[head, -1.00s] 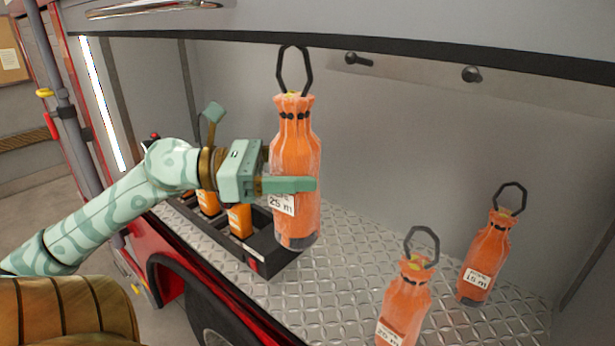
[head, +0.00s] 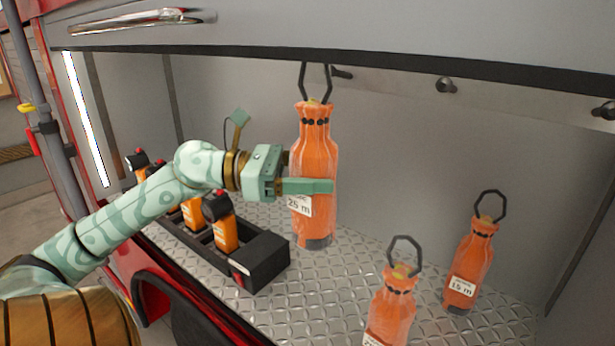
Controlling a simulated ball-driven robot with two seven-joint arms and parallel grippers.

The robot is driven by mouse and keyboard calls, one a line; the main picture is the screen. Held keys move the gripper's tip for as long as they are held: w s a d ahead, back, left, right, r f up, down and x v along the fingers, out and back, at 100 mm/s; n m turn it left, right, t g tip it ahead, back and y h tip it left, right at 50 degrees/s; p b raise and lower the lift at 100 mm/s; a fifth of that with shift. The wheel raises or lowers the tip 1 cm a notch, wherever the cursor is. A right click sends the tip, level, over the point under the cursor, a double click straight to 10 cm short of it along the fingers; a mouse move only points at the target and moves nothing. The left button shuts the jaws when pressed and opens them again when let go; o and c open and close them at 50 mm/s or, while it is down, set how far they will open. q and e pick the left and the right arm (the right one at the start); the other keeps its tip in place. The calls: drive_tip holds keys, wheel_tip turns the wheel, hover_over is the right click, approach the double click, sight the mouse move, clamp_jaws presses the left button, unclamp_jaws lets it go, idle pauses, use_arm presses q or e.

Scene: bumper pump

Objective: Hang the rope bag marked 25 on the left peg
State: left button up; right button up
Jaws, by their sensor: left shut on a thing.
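The orange rope bag marked 25 m (head: 317,160) is upright in my left gripper (head: 305,186), which is shut around its middle. The bag hangs in the air above the tread-plate floor. Its black loop (head: 304,84) points up, and its top is hidden behind the dark upper edge of the compartment. The left peg (head: 342,73) is a short dark peg on the back wall, directly beside the loop's right side in the picture. I cannot tell whether the loop is around the peg or in front of it. My right gripper is not in view.
A middle peg (head: 446,86) and a right peg (head: 604,111) are bare. Two more orange bags, a front one (head: 390,308) and one marked 15 m (head: 470,265), stand on the floor at right. A black rack (head: 262,262) with orange-and-black devices stands at left.

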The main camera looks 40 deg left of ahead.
use_arm(q)
drive_tip(key=w+f+b, duration=0.2)
drive_tip(key=w+b, duration=0.2)
drive_tip(key=w, duration=0.3)
drive_tip(key=shift+w+a+b, duration=0.2)
drive_tip(key=shift+a+b, duration=0.1)
drive_tip(key=shift+a, duration=0.15)
idle(0.4)
drive_tip(key=shift+f, duration=0.1)
idle(0.6)
drive_tip(key=o, duration=1.6)
drive_tip(key=shift+o, duration=0.4)
drive_tip(key=shift+f, duration=0.15)
